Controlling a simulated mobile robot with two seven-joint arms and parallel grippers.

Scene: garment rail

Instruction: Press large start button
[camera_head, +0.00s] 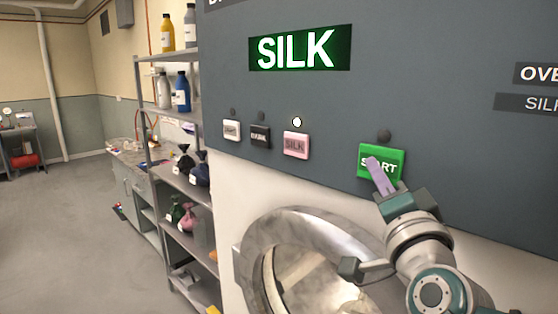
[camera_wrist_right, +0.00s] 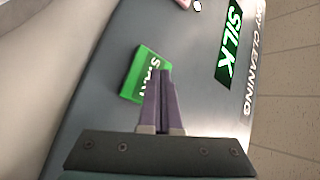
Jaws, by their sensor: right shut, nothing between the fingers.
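The large green start button (camera_head: 393,158) is on the grey machine panel, below a dark unlit lamp. My right gripper (camera_head: 374,168) is shut and empty, its fingertips over the left part of the button in the head view. In the right wrist view, the green button (camera_wrist_right: 135,70) lies just left of and partly behind the shut fingers (camera_wrist_right: 164,80). I cannot tell whether the tips touch the button. My left gripper is not in view.
A green-lit display (camera_head: 300,48) reads SILK. White (camera_head: 232,130), black (camera_head: 260,136) and pink SILK (camera_head: 296,145) buttons sit left of start; the lamp above the pink one is lit. A round metal door opening (camera_head: 255,250) is below. Shelves (camera_head: 165,55) with bottles stand left.

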